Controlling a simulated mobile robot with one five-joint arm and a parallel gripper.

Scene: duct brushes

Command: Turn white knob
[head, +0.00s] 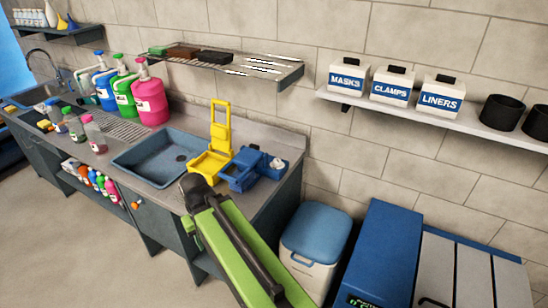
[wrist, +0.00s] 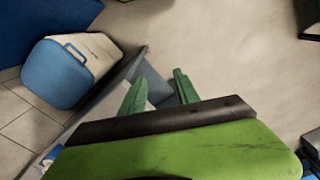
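A small white knob-like part (head: 278,163) sits on the right of a blue device (head: 243,172) at the counter's right end. It is too small to make out its shape or angle. My gripper (wrist: 159,75) shows two green fingers spread apart in the wrist view, with nothing between them. They point down past the counter's edge toward the floor. In the head view my green arm crosses in front of the counter, left of and below the white part, and largely hides the gripper. The white part is not visible in the wrist view.
A yellow stand (head: 214,145) is beside the blue device, and a blue sink (head: 160,158) is to its left. A blue-lidded cooler (head: 316,234) stands on the floor right of the counter, also in the wrist view (wrist: 55,76). A wire shelf (head: 225,62) hangs above.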

